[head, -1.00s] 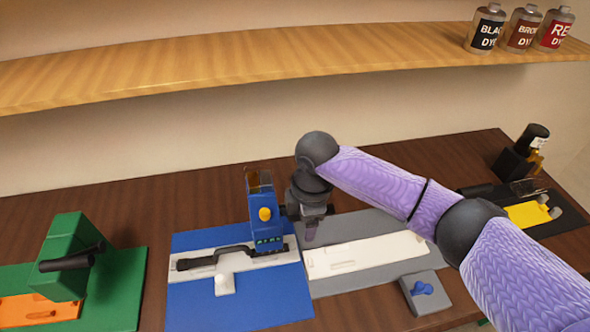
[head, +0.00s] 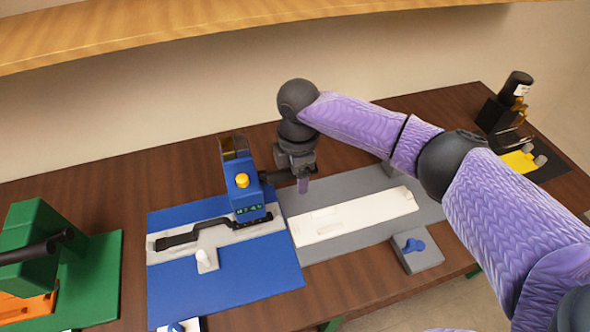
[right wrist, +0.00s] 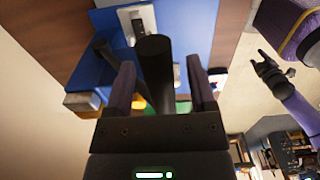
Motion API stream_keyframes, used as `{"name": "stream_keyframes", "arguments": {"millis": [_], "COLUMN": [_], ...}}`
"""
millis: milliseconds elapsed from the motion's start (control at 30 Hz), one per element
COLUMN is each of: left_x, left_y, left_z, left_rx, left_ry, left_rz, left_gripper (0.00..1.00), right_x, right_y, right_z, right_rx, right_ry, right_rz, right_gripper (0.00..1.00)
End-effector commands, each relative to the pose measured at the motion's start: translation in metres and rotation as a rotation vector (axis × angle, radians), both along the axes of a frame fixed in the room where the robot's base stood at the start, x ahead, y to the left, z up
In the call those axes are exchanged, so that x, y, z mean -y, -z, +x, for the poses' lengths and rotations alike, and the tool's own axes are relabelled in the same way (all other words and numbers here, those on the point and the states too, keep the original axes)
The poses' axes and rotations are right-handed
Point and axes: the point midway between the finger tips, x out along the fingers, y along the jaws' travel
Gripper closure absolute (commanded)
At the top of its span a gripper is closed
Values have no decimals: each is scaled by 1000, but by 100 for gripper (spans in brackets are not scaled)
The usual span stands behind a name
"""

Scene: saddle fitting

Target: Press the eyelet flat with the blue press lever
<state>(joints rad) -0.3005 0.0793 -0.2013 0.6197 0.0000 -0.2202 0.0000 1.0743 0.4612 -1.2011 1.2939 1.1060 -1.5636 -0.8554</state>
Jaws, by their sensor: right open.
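The blue press (head: 243,190) stands on the blue mat (head: 250,275), with a yellow knob on its front. Its dark lever (head: 277,177) sticks out to the right. A black strap (head: 180,240) lies on the pale plate and runs under the press head; I cannot make out the eyelet. My right gripper (head: 303,182) is at the lever's outer end. In the right wrist view the open jaws (right wrist: 160,88) stand either side of a dark bar (right wrist: 155,70), with gaps showing.
A grey mat with a white board (head: 350,215) lies right of the press, and a grey block with a blue knob (head: 416,250) in front of it. A green press (head: 35,245) stands at the left.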

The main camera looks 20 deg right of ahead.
Motion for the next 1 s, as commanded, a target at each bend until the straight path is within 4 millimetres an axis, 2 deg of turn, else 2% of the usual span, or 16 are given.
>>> {"name": "stream_keyframes", "arguments": {"millis": [133,433,567,800,1000], "left_x": [0,-1,-1,-1,-1], "left_y": [-1,-1,-2,-14,-13], "left_z": [1,1,1,2,2], "left_rx": [1,2,2,3,3], "left_ry": [0,-2,-2,-2,-1], "left_rz": [1,1,1,1,1], "left_gripper": [40,40,40,40,40], "right_x": [0,0,0,1,0], "right_y": [-1,-1,0,11,15], "right_z": [0,0,-1,-15,-17], "right_rx": [0,0,0,-3,-3], "right_ry": [0,0,0,-1,0], "right_rz": [0,0,0,-1,-1], "right_gripper": [32,94,94,94,94]}}
